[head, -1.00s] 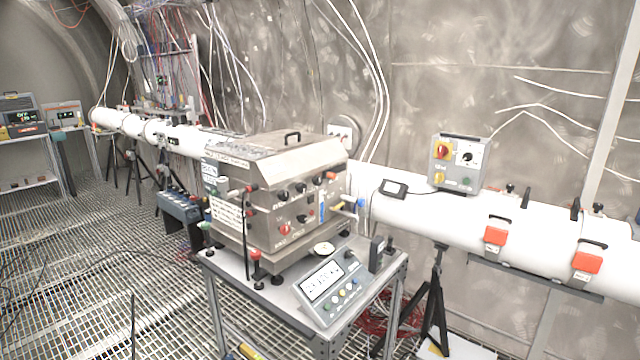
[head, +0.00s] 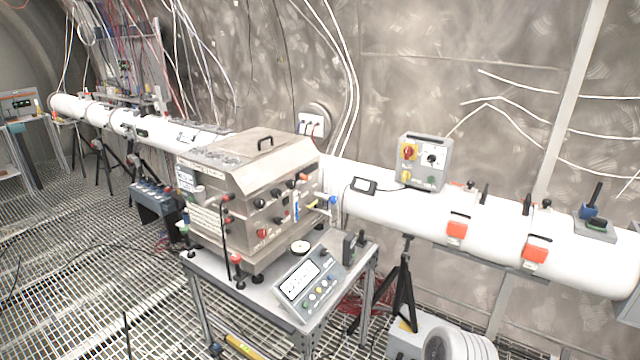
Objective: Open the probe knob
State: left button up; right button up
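A grey console (head: 311,284) with a screen and small buttons lies on the cart's front. I cannot tell which knob is the probe knob; labels are too small to read. Neither of my grippers is in view.
The white pipe (head: 385,207) runs along the wall behind the cart (head: 222,275), with black tripods (head: 402,300) under it. A grey ribbed machine (head: 455,345) is at the bottom right. Grating floor (head: 70,290) at left is mostly open, with some cables.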

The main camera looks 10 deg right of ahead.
aim_at(291, 184)
jog(key=z, duration=1.5)
jog(key=i, duration=2.55)
jog(key=u, duration=2.35)
